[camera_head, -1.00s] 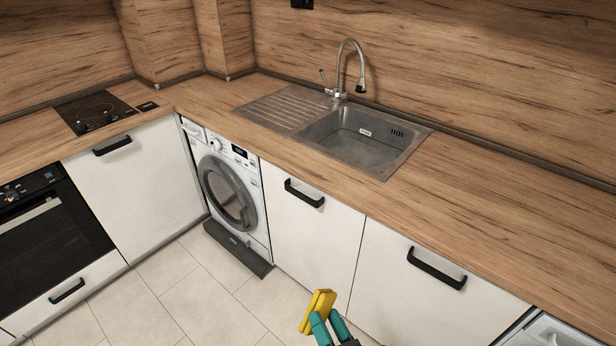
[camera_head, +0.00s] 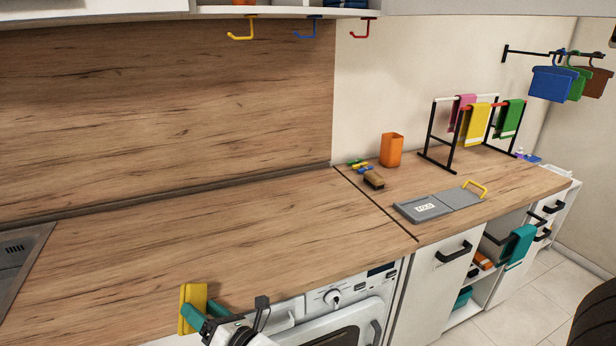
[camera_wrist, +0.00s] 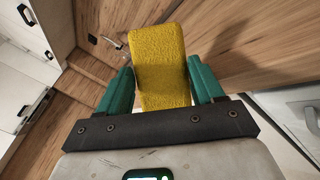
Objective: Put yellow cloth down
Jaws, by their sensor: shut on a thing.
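A yellow cloth (camera_head: 193,296), a flat rough-textured block-like piece, is held between the teal fingers of my gripper (camera_head: 199,310) at the lower left of the head view. In the wrist view the cloth (camera_wrist: 158,65) stands out past both fingers of my gripper (camera_wrist: 160,80), which are shut on it. It appears near the front edge of the wooden counter (camera_head: 210,225); I cannot tell whether it touches. Another yellow cloth (camera_head: 475,127) hangs on a black drying rack (camera_head: 436,137) at the right, between a pink cloth (camera_head: 455,115) and a green cloth (camera_head: 510,118).
The counter's middle is clear. A sink (camera_head: 18,265) is at the left. An orange cup (camera_head: 391,150), a brush (camera_head: 374,180) and a grey folding board (camera_head: 430,207) stand farther right. A washing machine (camera_head: 345,315) is below the counter. Coloured hooks (camera_head: 307,30) hang above.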

